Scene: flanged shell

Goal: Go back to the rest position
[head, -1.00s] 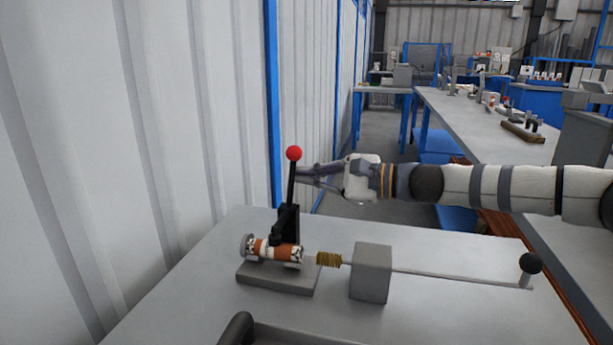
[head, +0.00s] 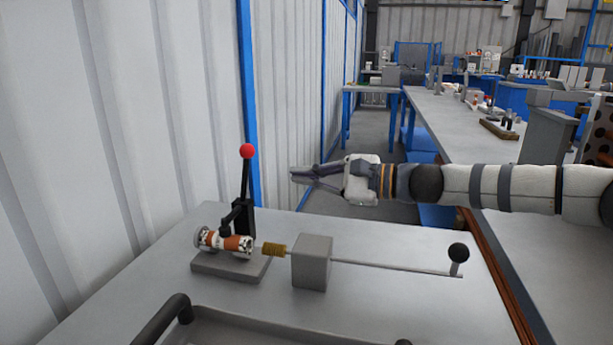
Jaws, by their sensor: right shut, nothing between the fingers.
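My right gripper (head: 296,176) is shut and empty. Its arm comes in from the right, and the gripper points left above the far edge of the grey table. It is apart from the lever clamp (head: 243,215), which stands upright to its left with a red ball (head: 247,151) on top. Below the clamp, the flanged shell (head: 224,241), orange and white with metal ends, lies on a grey base block (head: 228,267). My left gripper is not in view.
A grey block (head: 312,262) carries a rod with a coiled brass end (head: 274,250) and a black ball (head: 458,252). A tray with a dark handle (head: 163,320) lies at the near edge. A corrugated wall (head: 100,130) closes the left; a long workbench (head: 450,120) stands at the right.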

